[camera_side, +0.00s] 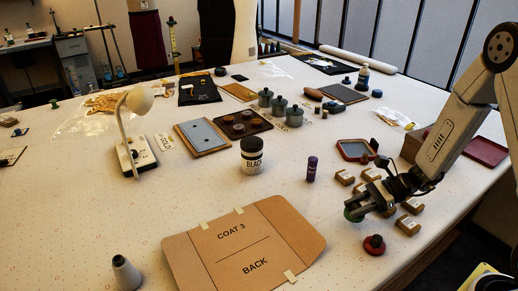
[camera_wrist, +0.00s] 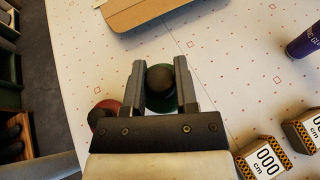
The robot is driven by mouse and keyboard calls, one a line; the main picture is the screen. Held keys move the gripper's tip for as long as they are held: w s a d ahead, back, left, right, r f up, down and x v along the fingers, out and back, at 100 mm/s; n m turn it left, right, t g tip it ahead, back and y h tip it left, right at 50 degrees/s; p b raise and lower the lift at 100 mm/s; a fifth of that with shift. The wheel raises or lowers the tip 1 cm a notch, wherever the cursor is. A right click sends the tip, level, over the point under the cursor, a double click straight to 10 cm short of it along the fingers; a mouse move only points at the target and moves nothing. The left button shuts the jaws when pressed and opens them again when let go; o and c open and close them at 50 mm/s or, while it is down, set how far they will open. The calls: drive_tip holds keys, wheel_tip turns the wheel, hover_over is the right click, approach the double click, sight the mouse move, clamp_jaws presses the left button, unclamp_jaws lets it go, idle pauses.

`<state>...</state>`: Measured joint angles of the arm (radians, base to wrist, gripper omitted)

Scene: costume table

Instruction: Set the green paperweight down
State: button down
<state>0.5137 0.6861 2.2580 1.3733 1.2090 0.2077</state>
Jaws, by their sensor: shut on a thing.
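The green paperweight is a round green disc with a dark knob. In the wrist view the green paperweight (camera_wrist: 161,101) sits between the two fingers of my gripper (camera_wrist: 160,75), which is shut on its knob. In the side view my gripper (camera_side: 352,203) is low over the right part of the table, with the green base (camera_side: 351,215) showing beneath the fingers. I cannot tell whether the base touches the table. A red paperweight (camera_side: 374,245) with a dark knob stands on the table close by, and it shows left of my fingers in the wrist view (camera_wrist: 104,113).
A cardboard pattern (camera_side: 240,242) marked COAT 3 BACK lies to the left of my gripper. Several small wooden blocks (camera_side: 408,225) lie to its right and behind. Bare table lies between gripper and pattern.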

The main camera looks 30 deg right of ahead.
drive_tip(key=shift+f, duration=1.65)
drive_tip(key=shift+f, duration=0.15)
drive_tip(key=shift+c, duration=1.9)
unclamp_jaws()
drive_tip(key=shift+r, duration=0.2)
drive_tip(key=shift+d, duration=0.2)
drive_tip(key=v, duration=1.1)
drive_tip(key=shift+s+d+r, duration=0.15)
drive_tip(key=shift+s+d, duration=0.05)
drive_tip(key=shift+d, duration=0.05)
